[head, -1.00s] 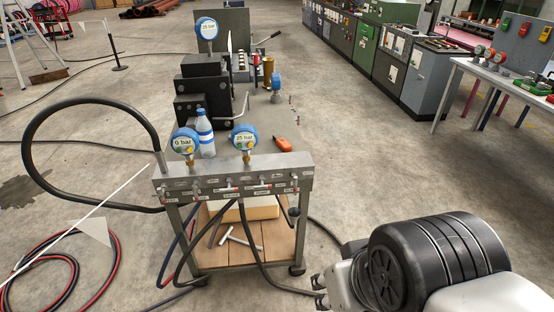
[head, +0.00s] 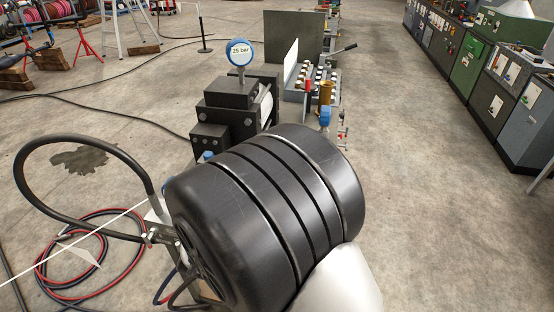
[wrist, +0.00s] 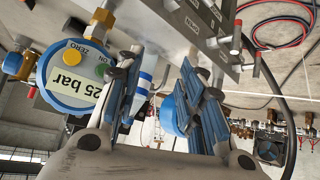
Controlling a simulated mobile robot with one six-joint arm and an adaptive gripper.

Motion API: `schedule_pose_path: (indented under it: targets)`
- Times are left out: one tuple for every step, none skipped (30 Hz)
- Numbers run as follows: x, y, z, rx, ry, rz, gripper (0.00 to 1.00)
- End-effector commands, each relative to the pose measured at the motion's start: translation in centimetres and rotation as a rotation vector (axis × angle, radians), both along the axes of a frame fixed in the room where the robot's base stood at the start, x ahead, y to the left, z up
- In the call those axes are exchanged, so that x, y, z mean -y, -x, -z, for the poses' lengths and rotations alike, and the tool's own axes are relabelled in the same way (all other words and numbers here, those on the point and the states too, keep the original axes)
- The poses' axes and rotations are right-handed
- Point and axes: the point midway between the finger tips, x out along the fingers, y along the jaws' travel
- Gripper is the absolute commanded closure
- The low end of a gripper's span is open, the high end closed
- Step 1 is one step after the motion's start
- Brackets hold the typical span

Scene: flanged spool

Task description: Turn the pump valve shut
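In the wrist view my gripper (wrist: 160,75) is open, its two blue-padded fingers apart with nothing held between them. The grey valve manifold (wrist: 185,18) runs across the top, just beyond the fingertips. A small valve fitting (wrist: 236,40) sticks out of it to the right; I cannot read its label, so I cannot tell which is the pump valve. A blue gauge reading 25 bar (wrist: 72,77) is close beside the left finger. Another round blue part (wrist: 170,115) shows between the fingers. In the head view my arm hides most of the manifold and its valves.
In the head view a black hose (head: 25,170) loops left of the bench, and a dark pump block (head: 225,110) carries a 25 bar gauge (head: 240,53). Red and black hoses (head: 90,215) lie on the floor. The right floor is clear.

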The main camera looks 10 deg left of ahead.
Motion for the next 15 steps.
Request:
schedule_pose_path:
  targets:
    - [-1.2, 1.4, 2.5, 0.028, 0.067, -0.012, 0.64]
    - [-1.6, 1.9, 3.8, 0.055, 0.105, -0.013, 0.64]
    - [-1.8, 2.8, 5.5, 0.092, 0.161, -0.014, 0.64]
    - [-1.9, 3.5, 6.7, 0.122, 0.206, -0.017, 0.64]
    - [-1.8, 4.3, 7.9, 0.153, 0.253, -0.021, 0.64]
    - [-1.5, 5.4, 9.3, 0.199, 0.319, -0.025, 0.64]
    - [-1.2, 6.3, 10.4, 0.234, 0.369, -0.029, 0.64]
    - [-0.7, 7.2, 11.3, 0.273, 0.422, -0.033, 0.64]
    - [0.0, 8.5, 12.4, 0.325, 0.495, -0.041, 0.64]
    - [0.7, 9.4, 13.0, 0.367, 0.548, -0.047, 0.64]
    - [1.4, 10.3, 13.6, 0.409, 0.603, -0.053, 0.64]
    - [2.4, 11.4, 14.1, 0.465, 0.673, -0.061, 0.64]
    - [3.2, 12.3, 14.5, 0.506, 0.723, -0.066, 0.64]
    - [4.0, 13.0, 14.6, 0.546, 0.769, -0.071, 0.64]
    - [5.0, 14.0, 14.8, 0.598, 0.828, -0.077, 0.64]
